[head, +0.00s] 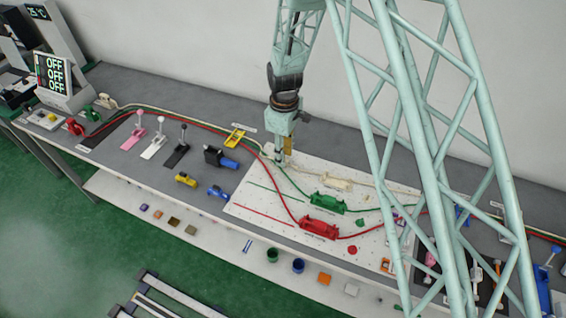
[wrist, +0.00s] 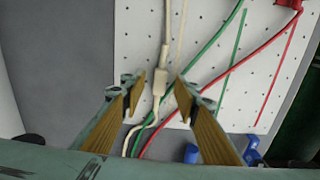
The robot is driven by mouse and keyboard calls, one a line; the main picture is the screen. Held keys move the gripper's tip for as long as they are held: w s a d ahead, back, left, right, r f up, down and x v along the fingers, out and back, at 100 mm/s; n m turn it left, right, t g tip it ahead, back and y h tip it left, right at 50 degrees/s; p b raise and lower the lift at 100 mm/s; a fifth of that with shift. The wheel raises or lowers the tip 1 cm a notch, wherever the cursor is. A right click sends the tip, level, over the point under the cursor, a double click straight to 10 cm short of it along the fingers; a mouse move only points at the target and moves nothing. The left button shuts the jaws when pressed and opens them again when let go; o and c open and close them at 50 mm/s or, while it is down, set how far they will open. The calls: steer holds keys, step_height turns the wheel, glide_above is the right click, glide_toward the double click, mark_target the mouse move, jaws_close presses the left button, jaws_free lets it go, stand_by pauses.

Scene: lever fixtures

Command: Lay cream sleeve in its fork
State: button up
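The cream sleeve (wrist: 159,83) is a small pale block on the cream cable (wrist: 165,50). In the wrist view it shows between the fingertips of my gripper (wrist: 162,82), with a gap on both sides. My gripper is open, its wood-coloured fingers apart. In the head view my gripper (head: 284,158) is low over the left back part of the white pegboard (head: 270,195); the sleeve is hard to make out there. The cream holder (head: 337,183), which looks like the cream fork, sits on the board to the right of my gripper. I cannot tell how high the fingertips are.
Green (head: 327,203) and red (head: 319,229) holders stand in front of the cream one, with green and red cables running through. A yellow part (head: 235,138) and a black-and-blue lever (head: 220,158) lie left of the board. My lattice arm hides the board's right side.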

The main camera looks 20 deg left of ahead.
steer(key=shift+f, duration=1.05)
steer(key=shift+c, duration=0.5)
steer(key=c, duration=0.7)
